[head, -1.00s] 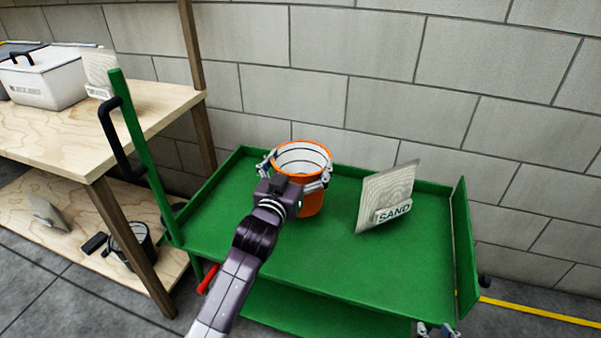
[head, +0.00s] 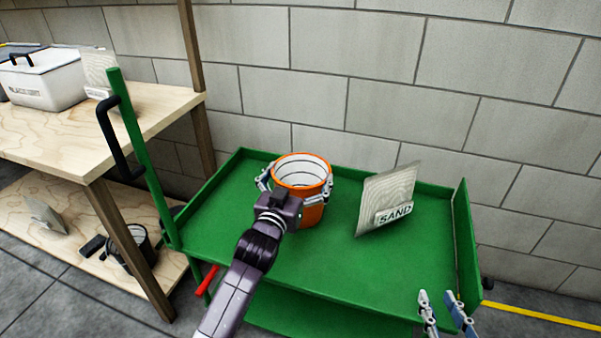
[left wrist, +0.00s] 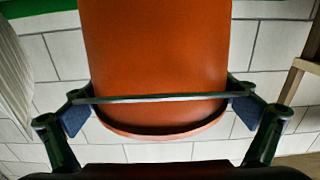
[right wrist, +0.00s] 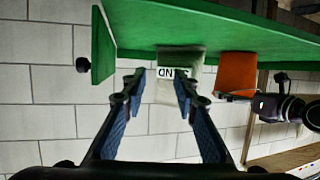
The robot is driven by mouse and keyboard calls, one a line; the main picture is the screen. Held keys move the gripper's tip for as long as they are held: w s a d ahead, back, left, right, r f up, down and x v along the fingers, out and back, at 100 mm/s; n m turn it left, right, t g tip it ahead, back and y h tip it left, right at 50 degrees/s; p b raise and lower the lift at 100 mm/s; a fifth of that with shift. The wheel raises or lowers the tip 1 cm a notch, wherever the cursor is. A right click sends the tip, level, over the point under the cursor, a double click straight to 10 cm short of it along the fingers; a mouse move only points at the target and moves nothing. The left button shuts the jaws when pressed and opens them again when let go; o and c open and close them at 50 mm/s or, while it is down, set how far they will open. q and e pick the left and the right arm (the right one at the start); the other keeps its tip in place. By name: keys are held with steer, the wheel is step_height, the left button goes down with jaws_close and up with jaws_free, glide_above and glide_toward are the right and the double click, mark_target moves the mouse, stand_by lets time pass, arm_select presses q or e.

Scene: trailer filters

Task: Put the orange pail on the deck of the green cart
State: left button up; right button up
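The orange pail (head: 313,212) with a white inside appears to stand upright on the deck of the green cart (head: 335,262), toward its left back part. My left gripper (head: 298,187) has its fingers spread on both sides of the pail. In the left wrist view the pail (left wrist: 155,50) lies between the finger pads, with small gaps at its sides. My right gripper (head: 448,312) is empty, fingers apart, by the cart's front right corner. The right wrist view shows the pail (right wrist: 237,72) beyond that gripper (right wrist: 160,90).
A sand bag (head: 385,200) leans on the deck right of the pail. A wooden shelf (head: 130,115) with a white box (head: 45,85) stands at the left, by the cart's green post with a black handle (head: 118,150). A block wall is behind. The deck's front middle is free.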

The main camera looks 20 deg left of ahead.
arm_select(q)
steer(key=shift+r, duration=0.15)
steer(key=s+p, duration=0.2)
steer(key=s, duration=0.9)
steer(key=shift+a, duration=0.2)
steer(key=shift+s, duration=0.5)
steer(key=s+f+g, duration=0.2)
steer(key=s+f, duration=0.2)
steer(key=f, duration=0.1)
steer(key=s+f+g, duration=0.3)
steer(key=s+f, duration=0.1)
steer(key=s, duration=0.1)
steer(key=shift+d+f, duration=0.2)
steer(key=shift+f, duration=0.2)
steer(key=s+f+m+g, duration=0.1)
steer(key=s+f+g, duration=0.2)
steer(key=s, duration=0.3)
steer(key=s+d+f+g, duration=0.1)
steer(key=s+f+g, duration=0.1)
steer(key=s, duration=0.5)
steer(key=shift+d+f+m+g+h, duration=0.3)
steer(key=shift+f+m+g, duration=0.1)
steer(key=shift+f, duration=0.15)
arm_select(e)
steer(key=s+d+f+g+h, duration=0.1)
steer(key=s+d+f+g, duration=0.3)
steer(key=s+f, duration=0.5)
steer(key=shift+s+f+g+h, duration=0.4)
steer(key=shift+f+g, duration=0.1)
steer(key=shift+g, duration=0.7)
